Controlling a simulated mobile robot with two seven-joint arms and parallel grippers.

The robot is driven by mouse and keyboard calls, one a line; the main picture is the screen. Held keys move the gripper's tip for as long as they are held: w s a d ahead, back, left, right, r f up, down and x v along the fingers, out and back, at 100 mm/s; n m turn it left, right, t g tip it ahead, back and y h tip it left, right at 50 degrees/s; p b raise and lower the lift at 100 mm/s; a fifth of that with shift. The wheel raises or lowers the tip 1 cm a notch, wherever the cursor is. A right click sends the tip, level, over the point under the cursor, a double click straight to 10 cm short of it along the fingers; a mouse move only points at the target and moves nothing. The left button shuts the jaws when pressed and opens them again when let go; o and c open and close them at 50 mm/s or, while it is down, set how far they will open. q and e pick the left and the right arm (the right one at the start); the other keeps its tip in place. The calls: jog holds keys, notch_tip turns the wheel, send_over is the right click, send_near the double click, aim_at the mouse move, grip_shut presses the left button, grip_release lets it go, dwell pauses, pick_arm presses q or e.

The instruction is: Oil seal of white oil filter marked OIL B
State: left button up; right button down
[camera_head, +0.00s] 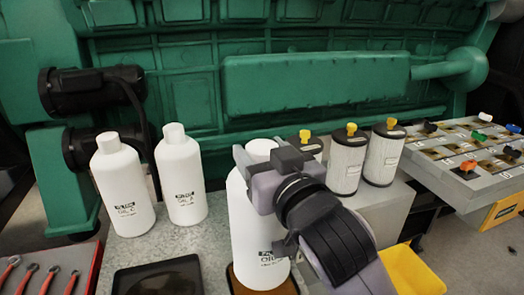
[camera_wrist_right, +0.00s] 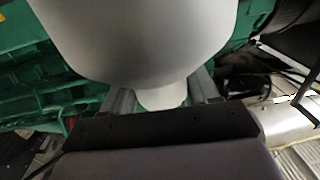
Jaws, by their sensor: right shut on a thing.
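My left gripper is not in view.
A dark tray (camera_head: 158,278) lies left of the held filter, and an orange-brown tray (camera_head: 232,280) is under it. Several pale canisters with yellow knobs (camera_head: 347,160) stand behind right. A red tool tray (camera_head: 85,262) is far left; a yellow bin (camera_head: 412,272) is at right. A green engine (camera_head: 310,80) blocks the back.

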jog(key=shift+f+b, duration=0.45)
jog(key=shift+f, duration=0.5)
notch_tip(320, 180, down, 3)
jog(key=b, duration=0.3)
jog(key=shift+r, duration=0.1)
jog(key=shift+f+b, duration=0.3)
jog(key=shift+f, duration=0.45)
dwell(1.1)
